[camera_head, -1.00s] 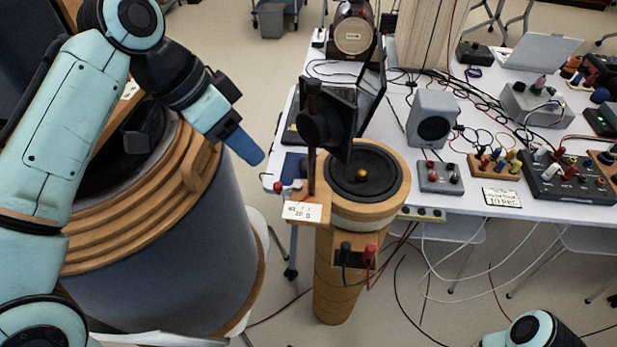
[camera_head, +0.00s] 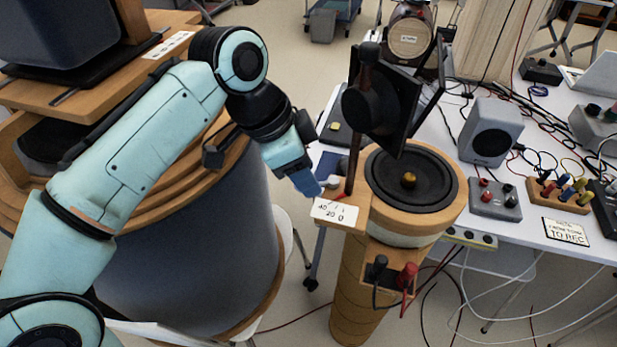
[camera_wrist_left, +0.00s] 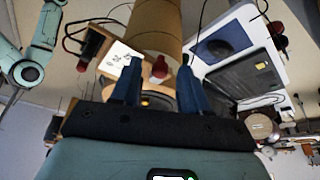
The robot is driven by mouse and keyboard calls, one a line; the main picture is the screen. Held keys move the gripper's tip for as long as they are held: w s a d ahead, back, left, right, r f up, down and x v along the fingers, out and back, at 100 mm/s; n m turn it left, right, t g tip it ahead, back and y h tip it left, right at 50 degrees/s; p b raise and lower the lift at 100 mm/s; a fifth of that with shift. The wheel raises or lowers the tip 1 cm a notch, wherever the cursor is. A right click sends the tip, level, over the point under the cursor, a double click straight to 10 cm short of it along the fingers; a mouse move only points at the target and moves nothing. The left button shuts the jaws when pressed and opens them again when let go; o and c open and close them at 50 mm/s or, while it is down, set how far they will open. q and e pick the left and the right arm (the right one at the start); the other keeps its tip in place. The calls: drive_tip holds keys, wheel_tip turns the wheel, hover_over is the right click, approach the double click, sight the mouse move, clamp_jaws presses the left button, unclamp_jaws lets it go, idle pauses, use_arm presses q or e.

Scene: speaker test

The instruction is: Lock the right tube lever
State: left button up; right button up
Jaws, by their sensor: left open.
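A wooden tube (camera_head: 352,300) stands at the table's left edge, with a black round speaker (camera_head: 425,175) facing up on its top. A wooden ledge on its left side carries a white label (camera_head: 334,212). A small red part, possibly the lever, shows just behind the label, partly hidden. My left gripper (camera_head: 312,190) points down with blue fingers just left of this ledge. In the left wrist view my left gripper (camera_wrist_left: 158,78) is open and empty. A red knob (camera_wrist_left: 160,66) appears between its fingertips; I cannot tell whether they touch. My right gripper is not in view.
A large grey drum (camera_head: 190,240) with wooden rings stands under my left arm. A dark post with a black panel (camera_head: 405,115) rises beside the tube. Red and black terminals (camera_head: 406,276) stick out in front. The white table (camera_head: 480,235) holds boxes and cables.

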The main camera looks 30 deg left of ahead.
use_arm(q)
drive_tip(key=shift+w+d+f, duration=0.1)
drive_tip(key=shift+f, duration=0.3)
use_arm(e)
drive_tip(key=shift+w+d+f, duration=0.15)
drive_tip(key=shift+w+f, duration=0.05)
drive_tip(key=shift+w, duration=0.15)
use_arm(q)
drive_tip(key=shift+c, duration=0.3)
clamp_jaws()
drive_tip(key=shift+w+a+m+g+h+p, duration=0.2)
drive_tip(key=shift+w+m+g+p, duration=0.15)
drive_tip(key=shift+m+p, duration=0.75)
drive_tip(key=shift+w+a+m+g+h+p, duration=0.2)
drive_tip(key=shift+w+m+g+p, duration=0.15)
drive_tip(key=shift+m+p, duration=0.75)
drive_tip(key=shift+w+a+m+g+h+p, duration=0.2)
drive_tip(key=shift+w+m+g+p, duration=0.15)
drive_tip(key=shift+m+p, duration=0.75)
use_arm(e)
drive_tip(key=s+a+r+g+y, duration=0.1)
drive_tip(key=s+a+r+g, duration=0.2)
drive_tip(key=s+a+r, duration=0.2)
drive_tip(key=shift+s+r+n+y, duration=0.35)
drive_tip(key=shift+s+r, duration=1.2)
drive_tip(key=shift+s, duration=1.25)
use_arm(q)
drive_tip(key=shift+o, duration=0.3)
unclamp_jaws()
